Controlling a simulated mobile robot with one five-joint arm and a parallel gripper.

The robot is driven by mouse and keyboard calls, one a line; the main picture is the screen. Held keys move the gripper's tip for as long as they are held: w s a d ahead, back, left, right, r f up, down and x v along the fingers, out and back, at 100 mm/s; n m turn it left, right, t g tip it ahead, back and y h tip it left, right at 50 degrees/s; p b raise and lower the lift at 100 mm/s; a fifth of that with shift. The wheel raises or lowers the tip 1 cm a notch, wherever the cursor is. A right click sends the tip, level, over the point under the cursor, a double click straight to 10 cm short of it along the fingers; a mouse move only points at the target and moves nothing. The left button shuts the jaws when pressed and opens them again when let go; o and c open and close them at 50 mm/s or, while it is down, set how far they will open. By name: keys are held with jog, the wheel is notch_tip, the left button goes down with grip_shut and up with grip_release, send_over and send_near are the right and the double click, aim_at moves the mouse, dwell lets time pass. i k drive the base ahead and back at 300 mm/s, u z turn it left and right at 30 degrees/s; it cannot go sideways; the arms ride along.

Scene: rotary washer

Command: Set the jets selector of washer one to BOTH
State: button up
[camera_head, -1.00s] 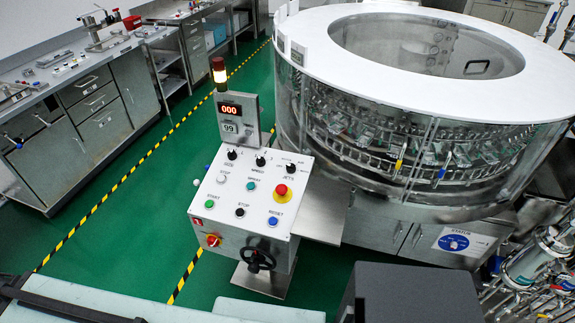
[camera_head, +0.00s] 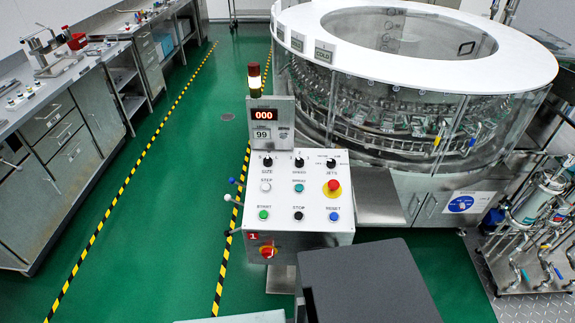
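The control panel (camera_head: 245,212) of the rotary washer is a sloped white box in the middle of the view, with a red "1" plate (camera_head: 252,237) on its front. The jets selector (camera_head: 331,163) is a black knob at the panel's upper right, above the JETS label. Its pointer is too small to read. The size knob (camera_head: 267,161) and speed knob (camera_head: 299,161) sit to its left in the same row. A red mushroom button on yellow (camera_head: 333,187) lies just below the jets selector. My gripper is not in view.
The round glass-walled washer (camera_head: 410,110) stands behind and right of the panel. A display post (camera_head: 271,122) with a signal lamp rises behind the panel. A dark grey box (camera_head: 370,285), possibly part of me, fills the bottom middle. Green floor lies open to the left, before the steel benches.

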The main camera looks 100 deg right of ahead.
aim_at(331, 163)
jog(key=z, duration=0.05)
jog(key=i, duration=1.25)
jog(key=z, duration=3.35)
jog(key=i, duration=1.5)
jog(key=u, duration=0.05)
